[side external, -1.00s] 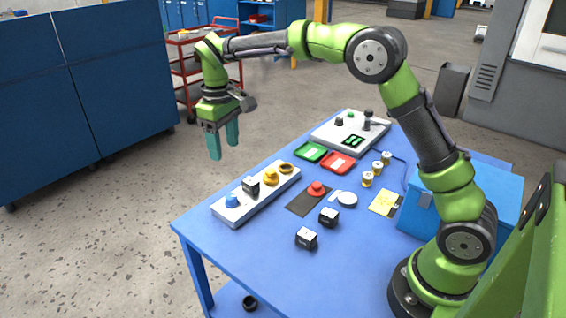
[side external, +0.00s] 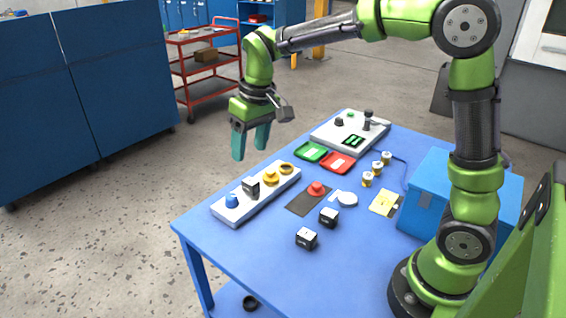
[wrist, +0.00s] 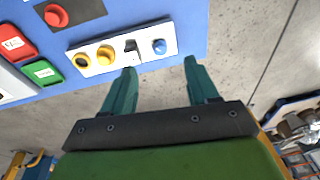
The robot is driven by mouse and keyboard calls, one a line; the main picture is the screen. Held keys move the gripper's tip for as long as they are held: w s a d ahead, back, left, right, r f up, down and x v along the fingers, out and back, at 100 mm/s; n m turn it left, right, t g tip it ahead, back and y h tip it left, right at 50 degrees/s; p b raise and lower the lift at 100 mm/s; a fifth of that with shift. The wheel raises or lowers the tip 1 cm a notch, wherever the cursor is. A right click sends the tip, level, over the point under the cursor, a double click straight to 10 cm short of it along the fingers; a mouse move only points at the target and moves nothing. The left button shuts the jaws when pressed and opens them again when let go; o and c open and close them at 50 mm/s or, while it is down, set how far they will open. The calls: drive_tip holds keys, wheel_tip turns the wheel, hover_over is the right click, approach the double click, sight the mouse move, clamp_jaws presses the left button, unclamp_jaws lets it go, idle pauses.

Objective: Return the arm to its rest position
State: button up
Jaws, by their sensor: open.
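My gripper (side external: 250,146) hangs in the air with its teal fingers pointing down, above and behind the far edge of the blue table (side external: 250,270). In the wrist view my gripper (wrist: 155,78) is open, with a clear gap between the fingers and nothing held. The white valve panel (side external: 271,192) lies on the table below and in front of the fingers, apart from them. It carries a blue knob (side external: 232,201), a black block (side external: 250,188) and two yellow parts, one a knob (side external: 270,176) and one a ring (side external: 286,168).
Green (side external: 311,151) and red (side external: 336,162) trays, a red button (side external: 317,188), two black cubes (side external: 307,238) and a grey control box (side external: 350,134) sit on the table. A blue box (side external: 480,200) stands by my base. A red cart (side external: 205,70) and blue cabinets (side external: 85,95) stand beyond.

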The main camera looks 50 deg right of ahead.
drive_tip(key=s+d+r+m+t, duration=0.1)
drive_tip(key=s+t, duration=0.1)
drive_tip(key=s, duration=0.7)
drive_tip(key=s+d+r+m+t+y, duration=0.1)
drive_tip(key=s+r+m+t, duration=0.1)
drive_tip(key=s, duration=0.7)
drive_tip(key=shift+s+d+r+m+t, duration=0.2)
drive_tip(key=shift+s+m+t, duration=0.15)
drive_tip(key=shift+t, duration=0.35)
